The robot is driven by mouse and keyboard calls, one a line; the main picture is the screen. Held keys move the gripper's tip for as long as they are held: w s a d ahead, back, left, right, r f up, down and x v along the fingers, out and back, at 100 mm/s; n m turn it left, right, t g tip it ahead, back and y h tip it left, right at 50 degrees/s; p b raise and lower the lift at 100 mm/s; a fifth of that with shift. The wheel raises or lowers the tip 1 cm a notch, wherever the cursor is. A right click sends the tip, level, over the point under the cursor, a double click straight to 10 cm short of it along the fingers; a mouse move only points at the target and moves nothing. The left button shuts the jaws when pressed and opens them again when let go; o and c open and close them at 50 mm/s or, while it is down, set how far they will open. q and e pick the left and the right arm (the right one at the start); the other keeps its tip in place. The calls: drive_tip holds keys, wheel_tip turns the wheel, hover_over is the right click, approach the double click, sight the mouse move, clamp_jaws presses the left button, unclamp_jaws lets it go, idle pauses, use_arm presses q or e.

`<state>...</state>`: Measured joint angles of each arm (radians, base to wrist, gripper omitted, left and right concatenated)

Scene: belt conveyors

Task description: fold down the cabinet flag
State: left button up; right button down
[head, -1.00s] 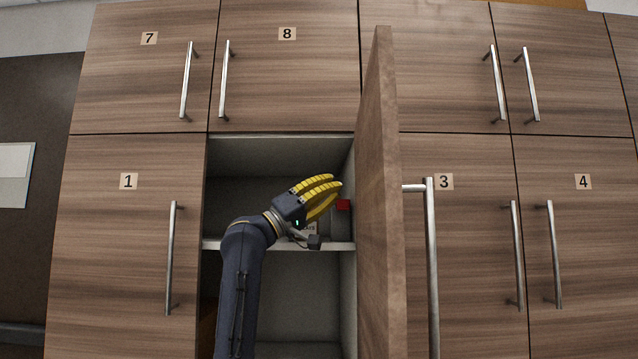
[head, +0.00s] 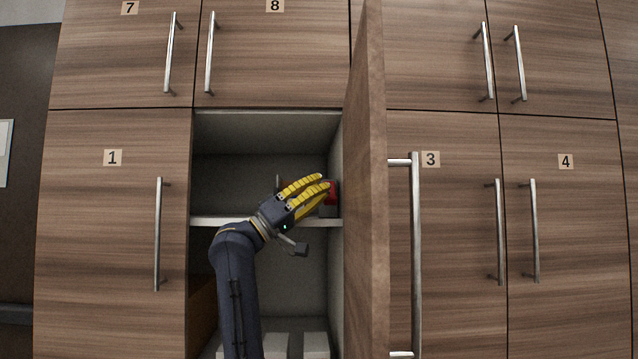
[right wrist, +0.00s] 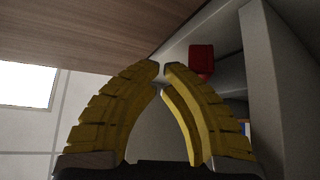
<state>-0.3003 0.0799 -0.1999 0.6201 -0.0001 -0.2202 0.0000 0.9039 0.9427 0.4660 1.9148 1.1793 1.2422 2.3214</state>
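The cabinet flag, a small red piece (head: 333,191), is inside the open cabinet by its right wall, just above the middle shelf. The flag also shows in the right wrist view (right wrist: 201,62), beyond and right of the fingertips, on a grey mount. My right gripper (head: 324,181), with yellow fingers, is inside the cabinet at shelf height, and its fingers partly cover the flag in the head view. In the right wrist view the fingertips (right wrist: 161,68) nearly meet, with nothing between them. Whether they touch the flag cannot be told. My left gripper is not in view.
The open cabinet door (head: 366,220) stands out close to the right of my gripper. The middle shelf (head: 205,221) runs under the gripper. Several pale blocks (head: 316,344) are in the lower compartment. The numbered doors around are closed.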

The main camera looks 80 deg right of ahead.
drive_tip(key=shift+w+f, duration=0.1)
drive_tip(key=shift+f, duration=0.1)
idle(0.6)
drive_tip(key=v, duration=1.2)
